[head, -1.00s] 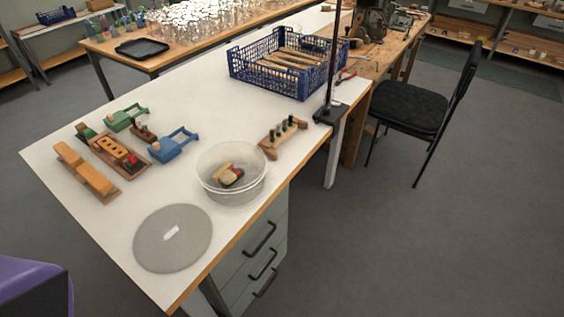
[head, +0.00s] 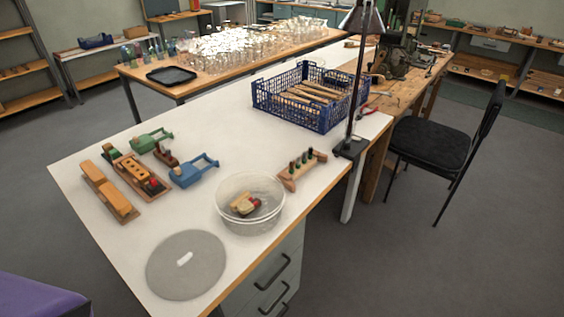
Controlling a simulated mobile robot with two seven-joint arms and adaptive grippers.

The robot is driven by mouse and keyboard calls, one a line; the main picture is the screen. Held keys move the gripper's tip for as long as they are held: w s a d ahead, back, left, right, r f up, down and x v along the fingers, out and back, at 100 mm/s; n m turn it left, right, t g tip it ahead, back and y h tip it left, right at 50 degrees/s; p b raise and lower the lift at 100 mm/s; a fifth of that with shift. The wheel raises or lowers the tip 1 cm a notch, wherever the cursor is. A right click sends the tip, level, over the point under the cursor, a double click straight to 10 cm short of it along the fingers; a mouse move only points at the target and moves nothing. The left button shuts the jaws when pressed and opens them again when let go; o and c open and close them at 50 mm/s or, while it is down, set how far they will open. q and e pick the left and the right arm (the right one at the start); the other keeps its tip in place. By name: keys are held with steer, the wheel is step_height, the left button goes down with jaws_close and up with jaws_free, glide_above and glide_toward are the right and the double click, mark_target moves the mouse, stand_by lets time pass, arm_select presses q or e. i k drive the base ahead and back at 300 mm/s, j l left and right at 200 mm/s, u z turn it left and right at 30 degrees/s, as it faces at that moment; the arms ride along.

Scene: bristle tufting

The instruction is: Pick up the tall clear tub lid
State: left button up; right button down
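A round, greyish translucent lid (head: 187,281) with a small pale label or handle at its middle lies flat near the front corner of the white table. The lid lies apart from the tub. Neither of my grippers shows in the head view.
The white table (head: 215,124) holds wooden, green and blue toy pieces (head: 193,170) at left and a wooden peg block (head: 301,169) right of the tub. Farther back are a blue crate (head: 311,97) and a lamp stand (head: 351,147). A black chair (head: 431,142) stands right.

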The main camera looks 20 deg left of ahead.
mark_target(185, 266)
steer(key=u, duration=0.4)
steer(key=k+j+u, duration=0.1)
steer(key=u, duration=0.35)
steer(key=j+u, duration=0.15)
steer(key=u, duration=0.25)
steer(key=i+l+u, duration=0.1)
steer(key=l+u, duration=0.2)
steer(key=l, duration=0.25)
steer(key=l+u, duration=0.25)
steer(key=l, duration=0.3)
steer(key=i, duration=0.05)
